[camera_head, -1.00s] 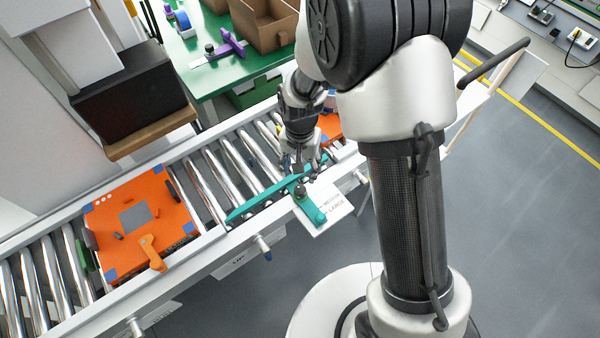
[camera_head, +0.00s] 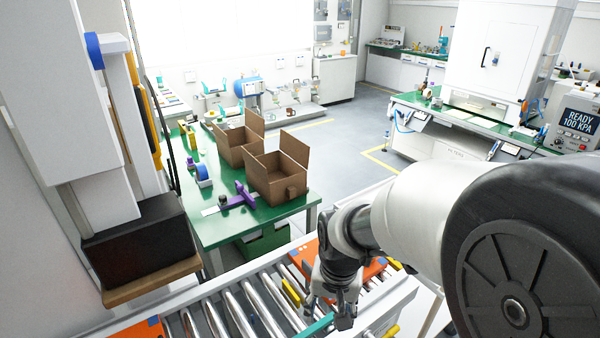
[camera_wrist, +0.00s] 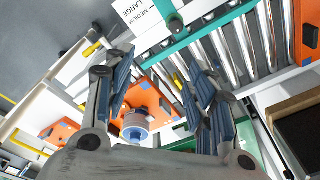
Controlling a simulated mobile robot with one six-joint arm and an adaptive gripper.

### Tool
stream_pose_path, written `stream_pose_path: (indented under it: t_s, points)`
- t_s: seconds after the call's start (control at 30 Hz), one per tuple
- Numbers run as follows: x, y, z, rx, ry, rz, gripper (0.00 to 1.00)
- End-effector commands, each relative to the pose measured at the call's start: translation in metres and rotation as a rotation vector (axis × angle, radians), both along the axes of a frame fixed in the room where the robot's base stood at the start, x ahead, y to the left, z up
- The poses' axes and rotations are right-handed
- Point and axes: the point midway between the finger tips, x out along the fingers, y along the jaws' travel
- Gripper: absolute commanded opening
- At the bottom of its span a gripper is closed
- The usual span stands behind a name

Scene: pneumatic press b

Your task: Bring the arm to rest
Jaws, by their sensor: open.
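My arm reaches in from the right in the head view, and my gripper (camera_head: 335,308) points down over the roller conveyor (camera_head: 255,308). In the wrist view my gripper (camera_wrist: 160,75) has its two fingers apart, with nothing held between them. A teal bar (camera_wrist: 205,28) lies across the conveyor ahead of the fingers, apart from them in the wrist view. Its end shows beside the gripper in the head view (camera_head: 318,327).
An orange plate (camera_head: 306,262) lies on the conveyor behind the gripper. A blue-and-white round part (camera_wrist: 135,125) shows between the fingers, farther off. A green table (camera_head: 215,232) holds open cardboard boxes (camera_head: 278,180) and a purple tool (camera_head: 240,196). A black press block (camera_head: 140,240) stands left.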

Motion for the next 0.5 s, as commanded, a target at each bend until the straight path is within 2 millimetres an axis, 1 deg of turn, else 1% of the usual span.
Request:
stream_pose_path:
  t_s: [0.03,0.1,0.17,0.2,0.33,0.4,0.5]
  points:
    - [-0.010,-0.010,0.024,0.002,-0.034,0.012,0.51]
    - [-0.027,-0.022,0.048,-0.001,-0.065,0.035,0.51]
    - [-0.042,-0.031,0.067,-0.006,-0.094,0.056,0.51]
    - [-0.053,-0.037,0.078,-0.010,-0.112,0.070,0.51]
    - [-0.092,-0.055,0.108,-0.027,-0.173,0.112,0.51]
    - [-0.112,-0.063,0.118,-0.039,-0.204,0.136,0.51]
    - [-0.137,-0.071,0.127,-0.056,-0.239,0.163,0.51]
